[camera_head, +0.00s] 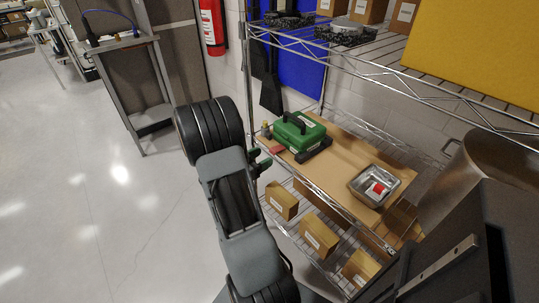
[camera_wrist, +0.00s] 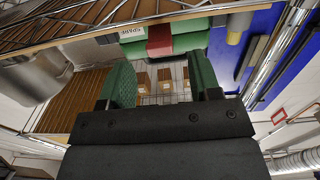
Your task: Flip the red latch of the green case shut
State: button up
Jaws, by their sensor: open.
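The green case (camera_head: 300,130) with a black handle stands on the brown shelf board at its left end. Its red latch (camera_head: 277,149) juts out low on the side facing my arm. In the wrist view, which is upside down, the green case (camera_wrist: 190,40) fills the top, and the red latch (camera_wrist: 159,40) lies beyond the gap between my fingers. My gripper (camera_head: 261,160) is open and empty, its green fingers just short of the case and apart from the latch. In the wrist view my gripper (camera_wrist: 162,80) shows both fingers spread. My arm partly hides the shelf's left edge.
A metal tray (camera_head: 359,186) with a red-and-white item stands right of the case. Cardboard boxes (camera_head: 318,236) sit on the shelf below. An upper wire shelf (camera_head: 380,55) hangs above, and a rack post (camera_head: 246,70) rises at the left. The board between case and tray is clear.

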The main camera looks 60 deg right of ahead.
aim_at(271, 153)
jog(key=shift+x, duration=1.95)
jog(key=shift+c, duration=0.2)
